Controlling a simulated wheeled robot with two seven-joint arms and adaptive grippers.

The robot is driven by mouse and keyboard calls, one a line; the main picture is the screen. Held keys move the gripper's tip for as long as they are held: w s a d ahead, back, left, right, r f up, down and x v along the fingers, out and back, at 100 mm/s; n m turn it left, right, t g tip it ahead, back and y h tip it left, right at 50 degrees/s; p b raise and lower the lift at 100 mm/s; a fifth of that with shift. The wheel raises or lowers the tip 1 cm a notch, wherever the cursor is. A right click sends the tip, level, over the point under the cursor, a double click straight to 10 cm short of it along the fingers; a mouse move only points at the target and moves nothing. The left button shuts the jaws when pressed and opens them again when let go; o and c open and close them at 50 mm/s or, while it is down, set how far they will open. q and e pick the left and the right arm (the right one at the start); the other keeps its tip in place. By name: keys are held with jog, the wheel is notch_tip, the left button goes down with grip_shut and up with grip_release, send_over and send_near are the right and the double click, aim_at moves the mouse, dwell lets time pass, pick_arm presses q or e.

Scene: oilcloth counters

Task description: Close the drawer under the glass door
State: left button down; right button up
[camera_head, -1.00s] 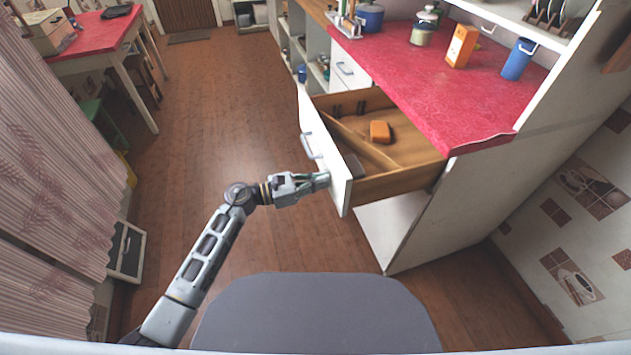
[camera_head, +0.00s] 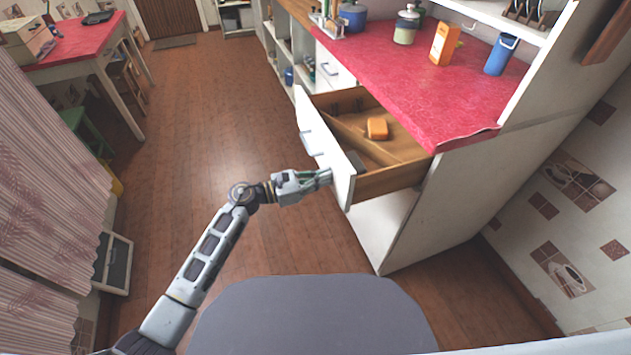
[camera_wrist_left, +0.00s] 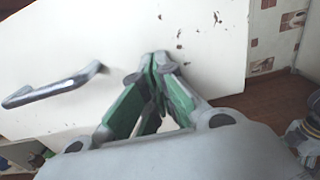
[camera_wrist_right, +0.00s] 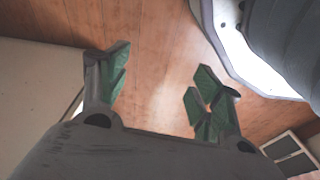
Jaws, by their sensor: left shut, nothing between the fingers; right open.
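The drawer with a white front (camera_head: 329,155) stands pulled out from the cabinet under the red counter. It has a grey handle (camera_head: 309,143) and a wooden inside holding an orange block (camera_head: 377,128). My left gripper (camera_head: 327,177) is shut and empty, its fingertips at the outer face of the front, near its near end. In the left wrist view, the shut fingertips (camera_wrist_left: 160,60) meet the chipped white front (camera_wrist_left: 120,35), right of the handle (camera_wrist_left: 55,85). My right gripper (camera_wrist_right: 160,68) is open and empty above the wooden floor. No glass door shows clearly.
The red counter (camera_head: 400,80) carries an orange box (camera_head: 444,43), a blue mug (camera_head: 500,54), a jar (camera_head: 405,26) and a blue pot (camera_head: 352,16). The wooden floor (camera_head: 190,130) left of the drawer is free. A red table (camera_head: 75,45) stands far left.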

aim_at(359, 169)
pick_arm(q)
jog(key=b+x, duration=0.3)
jog(key=x, duration=0.8)
jog(key=shift+d+f, duration=0.1)
jog(key=b+x, duration=0.4)
jog(key=x, duration=0.7)
jog(key=shift+f+b, duration=0.1)
jog(key=shift+b, duration=0.25)
jog(key=shift+b+x, duration=0.35)
jog(key=shift+x, duration=0.5)
jog(key=shift+r, duration=0.2)
pick_arm(e)
jog(key=w+a+r, duration=0.1)
jog(key=r, duration=0.7)
jog(key=w+a+r+t+y, duration=0.1)
jog(key=a+r, duration=0.1)
jog(key=r, duration=0.7)
jog(key=shift+w+a, duration=0.15)
jog(key=shift+a, duration=0.1)
pick_arm(q)
jog(key=shift+r, duration=0.1)
pick_arm(e)
jog(key=shift+r, duration=0.1)
